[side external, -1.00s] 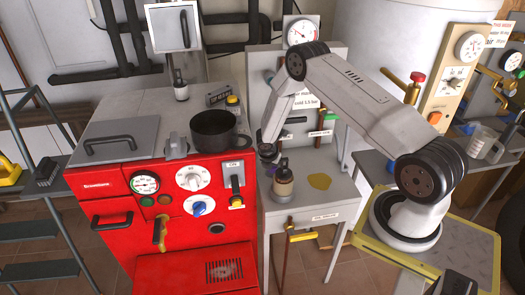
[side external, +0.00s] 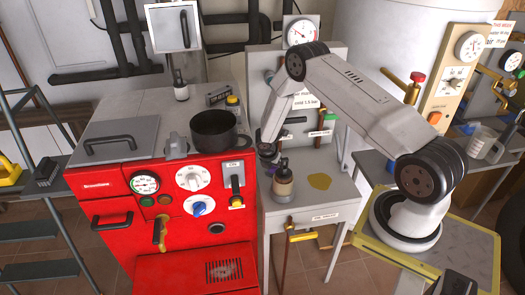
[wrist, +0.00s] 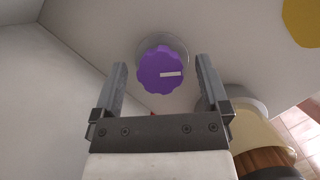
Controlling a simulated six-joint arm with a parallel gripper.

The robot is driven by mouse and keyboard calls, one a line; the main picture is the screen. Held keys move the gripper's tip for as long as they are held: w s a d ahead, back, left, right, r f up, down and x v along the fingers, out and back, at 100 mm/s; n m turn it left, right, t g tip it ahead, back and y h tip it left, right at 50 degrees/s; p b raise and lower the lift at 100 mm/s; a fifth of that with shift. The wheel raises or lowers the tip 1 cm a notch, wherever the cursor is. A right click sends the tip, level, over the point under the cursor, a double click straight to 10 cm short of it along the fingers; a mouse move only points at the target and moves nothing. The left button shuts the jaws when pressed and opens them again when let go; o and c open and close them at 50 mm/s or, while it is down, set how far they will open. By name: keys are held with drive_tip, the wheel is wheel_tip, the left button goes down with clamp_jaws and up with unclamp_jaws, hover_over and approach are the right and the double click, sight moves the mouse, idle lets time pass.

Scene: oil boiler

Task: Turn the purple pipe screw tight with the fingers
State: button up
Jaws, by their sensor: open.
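The purple pipe screw (wrist: 160,78) is a scalloped knob with a white mark, seated on a round grey base on a pale surface in the wrist view. The white mark points right, close to level. My gripper (wrist: 161,70) is open, with one finger on each side of the screw and a visible gap on both sides. I cannot tell how far the fingertips stand above the surface. In the side external view my gripper (side external: 267,155) points down at the left edge of the small grey table (side external: 325,198), and the screw is mostly hidden there.
The red boiler (side external: 190,225) with a black pot (side external: 213,130) stands to the left.

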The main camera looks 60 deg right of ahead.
drive_tip(key=shift+r, duration=0.15)
drive_tip(key=shift+v, duration=0.85)
wheel_tip(320, 180, up, 10)
drive_tip(key=a, duration=0.1)
drive_tip(key=shift+a, duration=0.1)
